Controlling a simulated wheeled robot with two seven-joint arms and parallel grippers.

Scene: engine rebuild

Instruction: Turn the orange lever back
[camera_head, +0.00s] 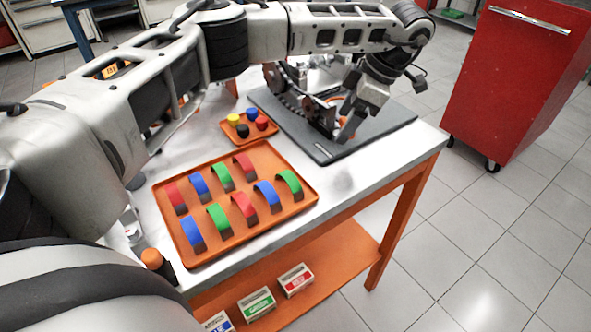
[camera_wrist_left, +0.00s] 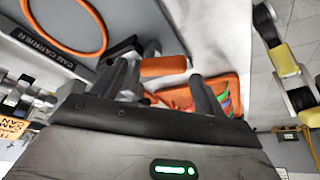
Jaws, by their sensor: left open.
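My left gripper (camera_head: 347,127) is low over the right part of the grey mat, beside the engine (camera_head: 292,92). In the left wrist view my left gripper (camera_wrist_left: 161,76) has its two dark fingers apart. An orange block-shaped piece, which looks like the orange lever's handle (camera_wrist_left: 163,66), shows between and just beyond the fingertips, next to a dark metal part. I cannot tell whether a finger touches it. In the head view the gripper and engine parts hide most of the lever. My right gripper is not in view.
The grey mat (camera_head: 400,112) carries an orange ring (camera_wrist_left: 103,28). An orange tray (camera_head: 262,232) holds several red, blue and green curved shells. A small orange tray (camera_head: 252,139) with coloured caps stands behind it. A red cabinet (camera_head: 520,80) stands right. Small boxes (camera_head: 257,304) lie on the shelf.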

